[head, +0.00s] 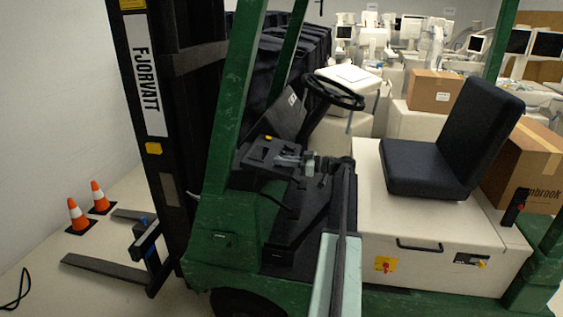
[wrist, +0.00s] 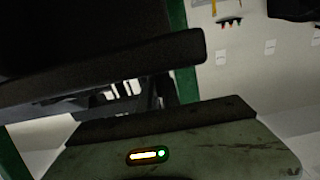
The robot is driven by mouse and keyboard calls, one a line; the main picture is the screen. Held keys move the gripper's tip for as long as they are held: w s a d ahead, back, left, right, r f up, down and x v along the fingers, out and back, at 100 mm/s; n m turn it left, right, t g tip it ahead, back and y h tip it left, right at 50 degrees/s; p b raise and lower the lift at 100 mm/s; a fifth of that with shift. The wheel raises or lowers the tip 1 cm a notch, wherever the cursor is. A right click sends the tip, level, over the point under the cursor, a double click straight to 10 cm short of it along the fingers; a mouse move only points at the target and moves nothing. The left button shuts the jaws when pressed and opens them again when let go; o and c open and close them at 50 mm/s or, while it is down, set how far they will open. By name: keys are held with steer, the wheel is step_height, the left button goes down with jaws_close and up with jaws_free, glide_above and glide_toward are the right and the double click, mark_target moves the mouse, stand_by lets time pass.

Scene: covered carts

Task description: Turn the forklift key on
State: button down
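The green forklift (head: 228,240) fills the middle of the head view, with a black mast, steering wheel (head: 333,92) and black seat (head: 455,140). My gripper (head: 287,160) is over the dark dash console (head: 262,152), left of and below the steering wheel. It is too small to tell whether its fingers are open or shut, or touch anything. I cannot make out the key on the console; it may be hidden by the gripper. A red knob on a yellow plate (head: 385,265) is on the cream seat box, apart from my gripper. The wrist view shows no clear key.
My arm rises in front of the forklift. Two orange cones (head: 78,215) stand by the forks (head: 105,270) at left. Cardboard boxes (head: 435,88) and white equipment crowd the back right. In the wrist view, a dark bar (wrist: 110,70) and a lit indicator (wrist: 147,155) are close.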

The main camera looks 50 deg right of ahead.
steer(key=shift+s+a+m+t+h, duration=0.15)
steer(key=shift+m+t+h, duration=0.15)
steer(key=shift+m+h, duration=0.25)
steer(key=m+t+h, duration=0.1)
steer(key=m+h, duration=0.1)
steer(key=h, duration=0.1)
steer(key=shift+a, duration=0.15)
steer(key=m+t+h, duration=0.1)
steer(key=m+h, duration=0.2)
steer(key=h, duration=0.1)
steer(key=shift+r+p, duration=0.1)
steer(key=shift+p, duration=0.25)
steer(key=m+g+h+p, duration=0.1)
steer(key=m+h, duration=0.4)
steer(key=h, duration=0.1)
steer(key=shift+d+m+g+h+p, duration=0.2)
steer(key=shift+m+g+h, duration=0.25)
steer(key=shift+m+h, duration=0.25)
steer(key=shift+d+m+g+h+p, duration=0.15)
steer(key=shift+m+g+h, duration=0.35)
steer(key=shift+h, duration=0.25)
steer(key=shift+m, duration=0.25)
steer(key=c, duration=1.6)
jaws_free()
steer(key=shift+o, duration=0.2)
